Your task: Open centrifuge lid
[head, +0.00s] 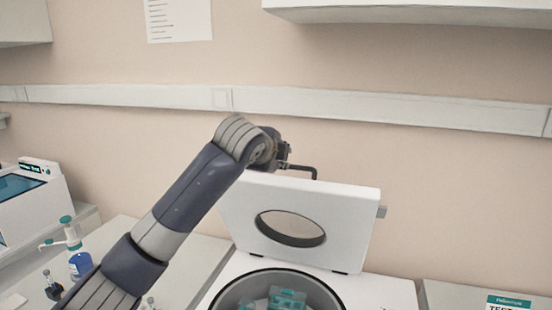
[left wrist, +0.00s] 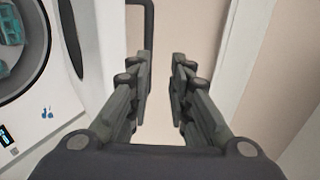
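The white centrifuge lid (head: 340,215) stands raised and tilted back, with an oval window in it. The centrifuge body (head: 385,290) is below, its round bowl (head: 330,286) uncovered with teal items inside. A dark bent handle (head: 305,167) shows at the lid's top edge; it also shows in the left wrist view (left wrist: 149,25). My left gripper (head: 284,158) is at the lid's upper left edge, partly hidden by my arm. In the left wrist view its fingers (left wrist: 162,65) are apart with nothing gripped between them; the handle is by the left finger. My right gripper is out of view.
A blue-labelled bottle with a teal top (head: 80,262) and a white device with a screen (head: 30,200) stand at the left. A teal-and-white box (head: 509,303) is at the lower right. A wall rail (head: 300,102) runs behind, and a cabinet (head: 420,12) hangs above.

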